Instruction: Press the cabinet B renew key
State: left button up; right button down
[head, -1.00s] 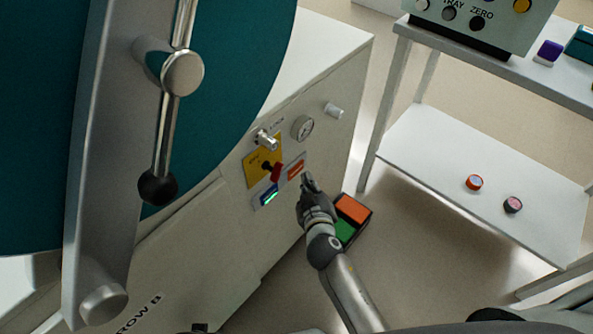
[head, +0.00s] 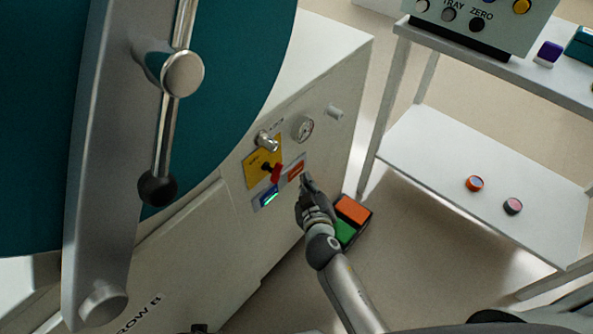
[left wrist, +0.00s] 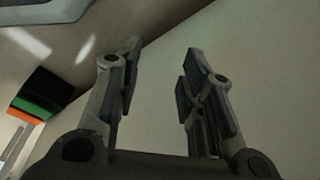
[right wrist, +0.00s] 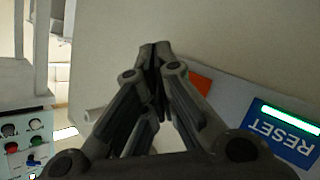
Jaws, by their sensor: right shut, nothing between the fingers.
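The cabinet front (head: 225,215) carries a small panel with an orange key (head: 296,172) and a blue plate with a lit green strip (head: 268,197). The orange key's lettering is not readable. In the right wrist view the orange key (right wrist: 201,81) shows partly behind a finger, and the blue plate reads RESET (right wrist: 280,130). My right gripper (head: 304,181) is shut and empty, its tips close to the orange key's lower right; contact cannot be told. It also shows in the right wrist view (right wrist: 155,50). My left gripper (left wrist: 160,65) is open and empty in the left wrist view.
A yellow plate (head: 254,170) with a red handle (head: 276,173), a metal valve, a gauge (head: 302,128) and a white knob sit near the keys. A floor box with orange and green tops (head: 352,209) stands beside the cabinet. A shelf unit (head: 450,160) stands right.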

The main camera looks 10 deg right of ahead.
jog(key=shift+w+a, duration=0.1)
jog(key=shift+w, duration=0.05)
dwell(0.4)
pick_arm(q)
jog(key=shift+r, duration=0.35)
pick_arm(e)
jog(key=shift+w+a, duration=0.25)
jog(key=shift+w, duration=0.05)
pick_arm(q)
jog(key=shift+r, duration=0.1)
